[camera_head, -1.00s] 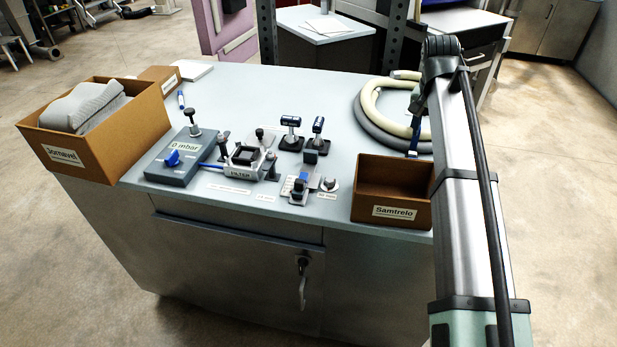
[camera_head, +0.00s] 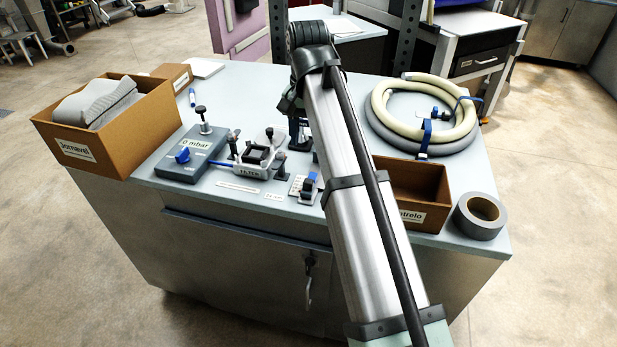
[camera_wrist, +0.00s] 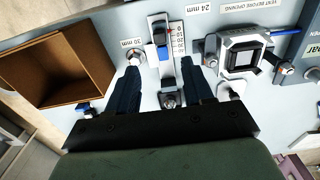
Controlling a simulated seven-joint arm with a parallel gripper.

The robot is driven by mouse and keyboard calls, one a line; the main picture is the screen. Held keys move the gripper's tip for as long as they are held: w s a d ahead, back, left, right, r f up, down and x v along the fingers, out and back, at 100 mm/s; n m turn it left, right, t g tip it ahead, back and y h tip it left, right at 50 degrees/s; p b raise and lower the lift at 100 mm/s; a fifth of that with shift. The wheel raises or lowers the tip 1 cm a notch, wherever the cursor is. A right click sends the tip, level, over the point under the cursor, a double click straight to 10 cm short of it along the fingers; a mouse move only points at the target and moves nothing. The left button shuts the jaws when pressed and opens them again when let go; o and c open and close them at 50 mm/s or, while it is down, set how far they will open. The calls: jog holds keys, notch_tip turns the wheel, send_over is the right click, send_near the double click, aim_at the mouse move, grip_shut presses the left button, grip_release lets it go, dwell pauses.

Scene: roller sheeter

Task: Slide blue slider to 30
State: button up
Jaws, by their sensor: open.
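The blue slider (camera_wrist: 162,53) sits with a dark block on a short metal track in the wrist view. A white scale with small numbers (camera_wrist: 178,38) runs along the track's right side; the exact reading is too small to tell. My gripper (camera_wrist: 161,66) is open, its dark fingers on either side of the track, with nothing between them but the track. Whether the fingertips are level with the slider is hard to tell. In the head view the slider (camera_head: 311,178) shows just left of my arm, which hides most of the gripper.
A filter block (camera_head: 255,160) and a grey pressure box (camera_head: 187,157) stand left of the slider. An open brown box (camera_head: 418,183), a tape roll (camera_head: 480,216) and a coiled hose (camera_head: 440,146) lie to the right. A 30 mm label (camera_wrist: 133,43) is beside the track.

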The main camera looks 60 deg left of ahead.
aim_at(309, 181)
notch_tip(309, 181, down, 13)
jog(key=shift+r, duration=0.15)
dwell(0.4)
grip_shut()
dwell(0.4)
jog(key=shift+w, duration=0.1)
